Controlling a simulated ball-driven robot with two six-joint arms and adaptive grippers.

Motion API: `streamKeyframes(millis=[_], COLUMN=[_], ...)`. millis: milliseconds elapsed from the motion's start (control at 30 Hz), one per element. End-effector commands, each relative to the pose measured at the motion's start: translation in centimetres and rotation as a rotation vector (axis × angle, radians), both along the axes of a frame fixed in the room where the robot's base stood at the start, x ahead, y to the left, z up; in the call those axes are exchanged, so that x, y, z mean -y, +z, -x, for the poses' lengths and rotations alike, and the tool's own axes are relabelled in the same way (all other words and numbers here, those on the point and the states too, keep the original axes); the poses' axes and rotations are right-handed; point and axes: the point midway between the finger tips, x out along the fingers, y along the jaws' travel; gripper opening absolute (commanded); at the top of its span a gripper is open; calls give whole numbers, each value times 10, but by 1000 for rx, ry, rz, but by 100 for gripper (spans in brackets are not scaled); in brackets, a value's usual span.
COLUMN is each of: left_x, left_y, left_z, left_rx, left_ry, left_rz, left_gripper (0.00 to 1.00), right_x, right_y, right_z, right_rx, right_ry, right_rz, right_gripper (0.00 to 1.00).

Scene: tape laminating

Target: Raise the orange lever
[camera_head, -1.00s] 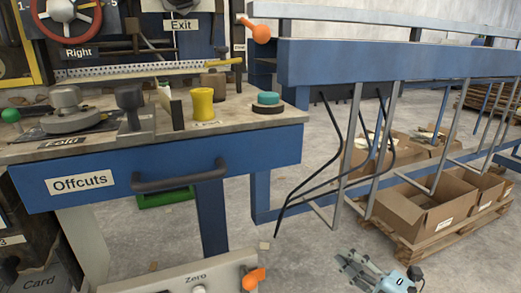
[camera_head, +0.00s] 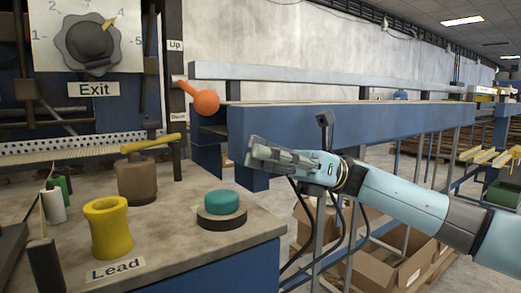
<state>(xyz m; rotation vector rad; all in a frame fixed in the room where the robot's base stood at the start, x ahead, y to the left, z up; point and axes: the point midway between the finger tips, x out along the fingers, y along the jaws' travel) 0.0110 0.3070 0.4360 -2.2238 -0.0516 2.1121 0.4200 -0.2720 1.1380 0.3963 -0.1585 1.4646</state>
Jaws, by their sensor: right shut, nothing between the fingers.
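The orange lever (camera_head: 204,101) has a short arm and a round orange knob. It sticks out to the right from a dark upright post, between an "Up" label (camera_head: 176,45) above and a "Down" label (camera_head: 178,117) below. The knob sits nearer the "Down" label. My right gripper (camera_head: 256,150) reaches in from the right, in front of the blue beam. Its fingers are shut and empty and point left. It is below and to the right of the orange knob, apart from it in the picture. My left gripper is not in view.
The bench (camera_head: 170,235) in front holds a yellow spool (camera_head: 110,228), a brown cylinder (camera_head: 138,181) and a teal-topped disc (camera_head: 222,207). A dial (camera_head: 88,45) above the "Exit" label is at the upper left. The long blue beam (camera_head: 370,125) runs behind my right arm.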

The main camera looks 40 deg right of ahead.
Motion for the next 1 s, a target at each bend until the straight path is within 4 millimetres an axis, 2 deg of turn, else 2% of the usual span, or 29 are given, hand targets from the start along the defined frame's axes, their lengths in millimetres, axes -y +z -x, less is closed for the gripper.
streamKeyframes(millis=[200, 400, 567, 1000], left_x=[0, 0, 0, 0], left_y=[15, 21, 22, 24], left_z=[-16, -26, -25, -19], left_rx=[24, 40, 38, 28], left_ry=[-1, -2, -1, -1], left_rz=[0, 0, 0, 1], left_gripper=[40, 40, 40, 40], right_x=[-38, -60, -66, -66], right_y=[18, 24, 25, 27], right_z=[-4, -7, -8, -7], right_rx=[3, 0, -2, -14], right_ry=[1, 0, -1, -1], right_rz=[-6, -3, -2, -2], right_gripper=[0, 0, 0, 0])
